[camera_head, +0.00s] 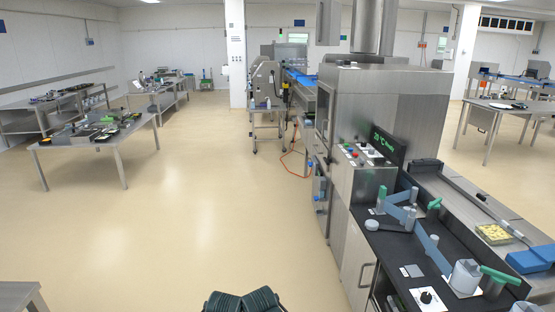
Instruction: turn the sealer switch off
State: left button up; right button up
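The tray sealer appears to be the large steel machine (415,112) on the right. Its sloped control panel (352,149) carries several small knobs and buttons, red, green, blue and black. A dark display (388,145) with lit green characters stands beside the panel. A black rotary knob (427,297) sits on a white plate at the bottom right, on the black bench top. I cannot tell which of these is the sealer switch, or its setting. Neither of my grippers can be made out.
The black bench top (385,242) holds blue-grey fixtures with green handles. A yellow-filled tray (493,234) lies on the steel surface to its right. A cabinet (356,258) with a handle fronts the bench. The floor (205,215) left of the machine is clear. Worktables (90,146) stand further left.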

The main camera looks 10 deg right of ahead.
aim_at(378, 161)
jog(key=i+z, duration=0.15)
jog(key=i, duration=1.6)
jog(key=i+z, duration=0.15)
jog(key=i, duration=0.3)
jog(key=i+j+z, duration=0.15)
jog(key=i, duration=0.25)
jog(key=i+z, duration=0.2)
jog(key=z, duration=0.15)
jog(key=i+z, duration=0.2)
jog(key=z, duration=0.2)
jog(key=i+j+z, duration=0.1)
jog(key=z, duration=0.25)
jog(key=i+z, duration=0.25)
jog(key=z, duration=0.2)
jog(key=i+j+z, duration=0.1)
jog(key=z, duration=0.3)
jog(key=i+j+z, duration=0.2)
jog(key=z, duration=0.25)
jog(key=i+j, duration=0.05)
jog(key=i, duration=0.05)
